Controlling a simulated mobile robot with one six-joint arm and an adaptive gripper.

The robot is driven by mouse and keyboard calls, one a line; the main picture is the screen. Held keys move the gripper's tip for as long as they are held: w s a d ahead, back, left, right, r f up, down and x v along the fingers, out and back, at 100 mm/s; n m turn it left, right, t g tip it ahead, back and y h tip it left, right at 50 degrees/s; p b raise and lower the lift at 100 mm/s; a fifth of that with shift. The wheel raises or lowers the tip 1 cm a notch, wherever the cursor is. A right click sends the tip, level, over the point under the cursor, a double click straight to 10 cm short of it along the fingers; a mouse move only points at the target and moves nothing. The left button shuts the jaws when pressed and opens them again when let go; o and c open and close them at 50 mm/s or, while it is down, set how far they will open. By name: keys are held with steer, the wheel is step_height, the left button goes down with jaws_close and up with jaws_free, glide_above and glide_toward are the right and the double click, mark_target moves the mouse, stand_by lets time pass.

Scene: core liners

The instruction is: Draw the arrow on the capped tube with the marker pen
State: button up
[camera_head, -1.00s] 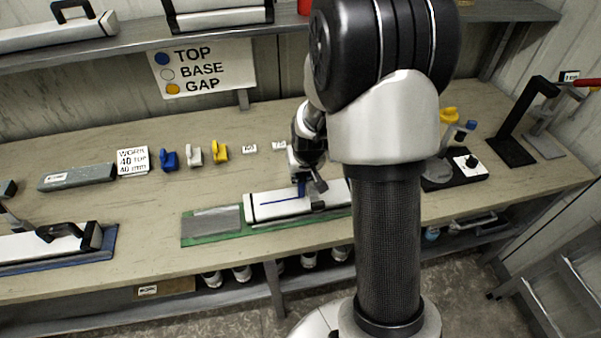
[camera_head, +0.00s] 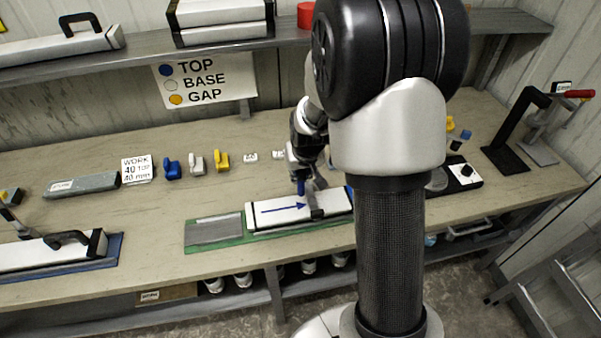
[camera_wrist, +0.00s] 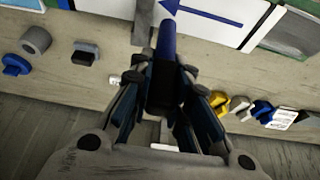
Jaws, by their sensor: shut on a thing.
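The white tube (camera_head: 262,222) lies on a green mat (camera_head: 250,238) on the bench, with a black strap or handle near its right part. A blue arrow (camera_head: 283,209) is on its upper face, with its head to the right in the head view. The arrow also shows in the wrist view (camera_wrist: 205,14). My gripper (camera_wrist: 165,95) is shut on the blue marker pen (camera_wrist: 166,42). The pen's front end is close to the arrowhead; I cannot tell whether it touches the tube. In the head view my arm hides the tube's far right side.
A grey slab (camera_head: 214,230) lies on the mat left of the tube. Blue, white and yellow pieces (camera_head: 196,163) stand behind. A sign (camera_head: 204,77) reads TOP, BASE, GAP. Another tube (camera_head: 45,254) lies at left. A black stand (camera_head: 512,155) is at right.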

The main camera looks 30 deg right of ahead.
steer(key=shift+r+p, duration=1)
steer(key=shift+r, duration=0.55)
